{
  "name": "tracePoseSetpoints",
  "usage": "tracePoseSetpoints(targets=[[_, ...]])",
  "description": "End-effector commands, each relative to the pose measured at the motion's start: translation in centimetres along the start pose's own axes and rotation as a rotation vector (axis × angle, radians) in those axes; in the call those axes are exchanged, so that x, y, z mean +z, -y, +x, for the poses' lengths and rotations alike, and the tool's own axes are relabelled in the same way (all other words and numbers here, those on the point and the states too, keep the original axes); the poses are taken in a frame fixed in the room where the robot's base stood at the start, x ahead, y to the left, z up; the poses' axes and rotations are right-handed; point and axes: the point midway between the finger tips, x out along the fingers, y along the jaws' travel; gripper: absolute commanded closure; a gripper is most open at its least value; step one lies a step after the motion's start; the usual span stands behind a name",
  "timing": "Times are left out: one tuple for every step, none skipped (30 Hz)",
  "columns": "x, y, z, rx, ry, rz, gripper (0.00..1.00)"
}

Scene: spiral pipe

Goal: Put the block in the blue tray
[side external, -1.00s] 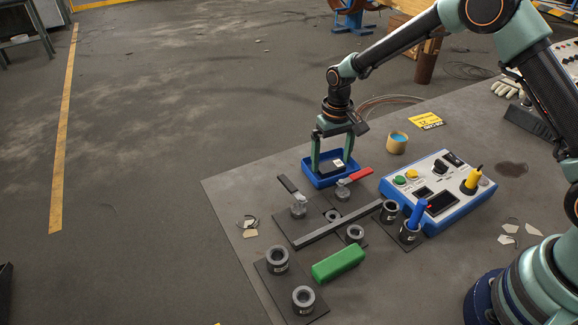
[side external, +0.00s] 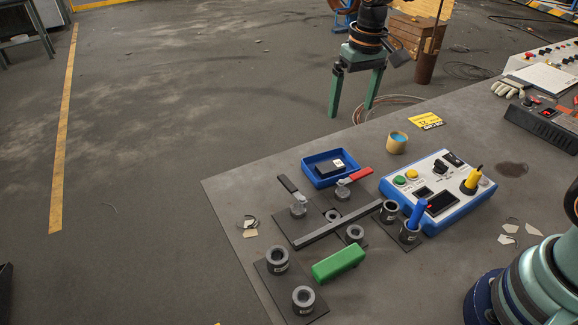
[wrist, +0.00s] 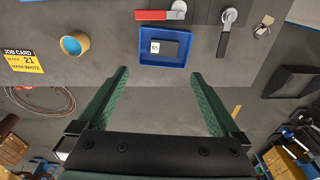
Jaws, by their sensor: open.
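The blue tray (side external: 314,178) sits on the grey table, and it also shows in the wrist view (wrist: 165,61). A black block (side external: 330,168) with a white label lies inside the tray; in the wrist view the block (wrist: 170,49) shows its label, which seems to read 65. My gripper (side external: 352,110) is open and empty, raised above and behind the tray, near the table's far edge. In the wrist view the two green fingers of my gripper (wrist: 160,73) are spread apart, with nothing between them.
A red-handled valve (side external: 355,175) and a black-handled valve (side external: 290,187) stand close in front of the tray. A green block (side external: 338,264) lies nearer, beside dark cylinders. A control box (side external: 437,188), a tan cup (side external: 396,142) and a yellow job card (side external: 425,121) are to the right.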

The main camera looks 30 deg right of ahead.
Motion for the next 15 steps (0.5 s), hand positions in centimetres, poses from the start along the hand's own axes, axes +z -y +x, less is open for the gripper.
tracePoseSetpoints(targets=[[0.9,-0.4,-1.7,-0.004,-0.031,-0.004,0.00],[1.5,-0.7,-2.4,-0.006,-0.046,-0.008,0.00],[2.2,-1.0,-3.3,-0.008,-0.068,-0.012,0.00],[2.8,-1.2,-3.9,-0.010,-0.083,-0.015,0.00],[3.5,-1.4,-4.6,-0.011,-0.099,-0.018,0.00],[4.3,-1.8,-5.3,-0.013,-0.119,-0.023,0.00],[5.0,-2.0,-5.8,-0.014,-0.135,-0.026,0.00],[5.6,-2.2,-6.3,-0.015,-0.151,-0.029,0.00],[6.5,-2.4,-6.8,-0.016,-0.172,-0.034,0.00],[7.2,-2.6,-7.2,-0.016,-0.187,-0.038,0.00],[7.9,-2.8,-7.5,-0.016,-0.203,-0.042,0.00],[8.8,-3.1,-7.9,-0.017,-0.224,-0.045,0.00],[9.5,-3.3,-8.1,-0.017,-0.240,-0.048,0.00],[10.2,-3.5,-8.3,-0.017,-0.256,-0.051,0.00],[11.1,-3.8,-8.5,-0.016,-0.275,-0.056,0.00]])
